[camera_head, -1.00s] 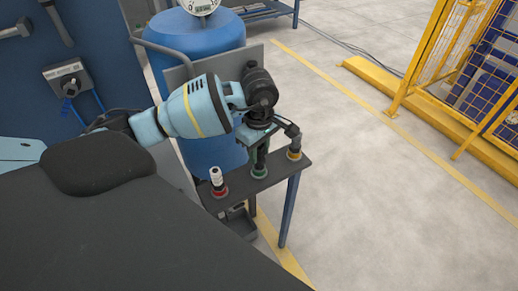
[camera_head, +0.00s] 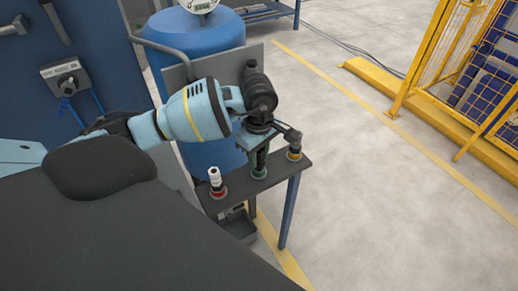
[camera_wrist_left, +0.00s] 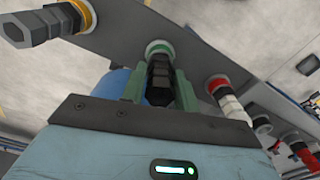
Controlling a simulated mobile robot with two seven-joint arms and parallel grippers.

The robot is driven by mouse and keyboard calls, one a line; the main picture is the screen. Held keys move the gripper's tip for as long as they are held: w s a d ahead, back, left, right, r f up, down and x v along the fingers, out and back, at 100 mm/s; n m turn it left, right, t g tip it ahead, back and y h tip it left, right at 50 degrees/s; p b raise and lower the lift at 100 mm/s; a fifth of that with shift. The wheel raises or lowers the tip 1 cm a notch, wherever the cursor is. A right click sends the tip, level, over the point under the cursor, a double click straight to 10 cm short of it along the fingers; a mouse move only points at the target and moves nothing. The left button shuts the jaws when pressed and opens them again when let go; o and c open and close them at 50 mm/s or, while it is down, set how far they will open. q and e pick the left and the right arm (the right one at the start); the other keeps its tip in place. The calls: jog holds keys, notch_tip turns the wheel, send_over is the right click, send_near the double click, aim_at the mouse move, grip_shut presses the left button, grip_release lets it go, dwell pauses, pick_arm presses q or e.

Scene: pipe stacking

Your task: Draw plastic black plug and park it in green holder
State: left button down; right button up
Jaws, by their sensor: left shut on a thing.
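A black plug (camera_wrist_left: 159,80) stands at the green holder (camera_wrist_left: 158,48), the middle ring on a dark shelf. In the head view, the green holder (camera_head: 258,173) shows below my left gripper (camera_head: 260,153). My left gripper, with green fingers in the left wrist view (camera_wrist_left: 160,92), is shut on the black plug from above. The plug's lower end meets the green ring; how deep it sits is hidden. My right gripper is not in view.
The shelf (camera_head: 285,172) also carries a yellow holder (camera_head: 294,156) with a dark angled piece and a red holder (camera_head: 219,193) with a white plug (camera_head: 214,176). A blue tank (camera_head: 197,45) stands behind. Open floor lies right.

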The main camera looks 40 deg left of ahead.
pick_arm(q)
jog(key=shift+f, duration=0.2)
jog(key=c, duration=1)
grip_release()
jog(key=shift+c, duration=0.2)
jog(key=shift+o, duration=0.2)
